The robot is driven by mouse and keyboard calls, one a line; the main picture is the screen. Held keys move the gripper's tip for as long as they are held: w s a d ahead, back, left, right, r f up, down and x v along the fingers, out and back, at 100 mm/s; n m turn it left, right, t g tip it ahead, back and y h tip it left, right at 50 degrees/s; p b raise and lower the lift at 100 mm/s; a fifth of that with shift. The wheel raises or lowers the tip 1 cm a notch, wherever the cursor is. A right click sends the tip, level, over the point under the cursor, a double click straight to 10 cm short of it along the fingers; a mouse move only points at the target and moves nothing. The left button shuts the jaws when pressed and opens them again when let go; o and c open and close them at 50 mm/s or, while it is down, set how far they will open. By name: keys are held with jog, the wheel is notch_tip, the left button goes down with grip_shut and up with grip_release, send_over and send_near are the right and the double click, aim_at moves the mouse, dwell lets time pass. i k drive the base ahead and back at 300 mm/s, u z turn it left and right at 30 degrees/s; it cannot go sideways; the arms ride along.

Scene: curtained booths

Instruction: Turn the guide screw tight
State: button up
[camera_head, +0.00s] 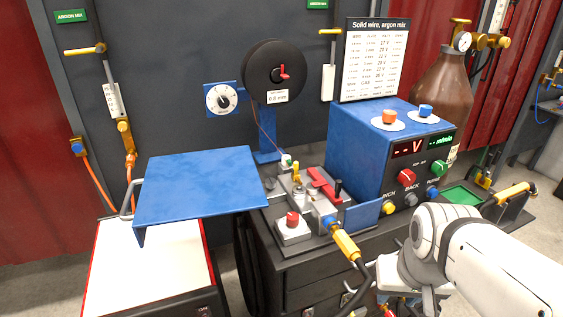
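The wire feeder (308,196) is a grey metal mechanism on the dark cart top, between the wire reel and the blue power box. I cannot tell which small part is the guide screw. My white arm comes in from the lower right. My gripper (428,298) is low at the bottom edge, apart from the feeder and partly hidden; its finger opening does not show clearly.
The blue power box (360,150) with knobs and displays stands behind right of the feeder. A red-buttoned block (292,229) is at its front left. A blue raised panel (200,185) covers the left side. A brown gas cylinder (440,88) and green tray (462,196) are right.

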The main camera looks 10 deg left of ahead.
aim_at(270, 182)
jog(key=u, duration=2.1)
jog(key=k, duration=1.1)
jog(key=z, duration=1.15)
jog(key=i, duration=1.45)
jog(key=u, duration=0.05)
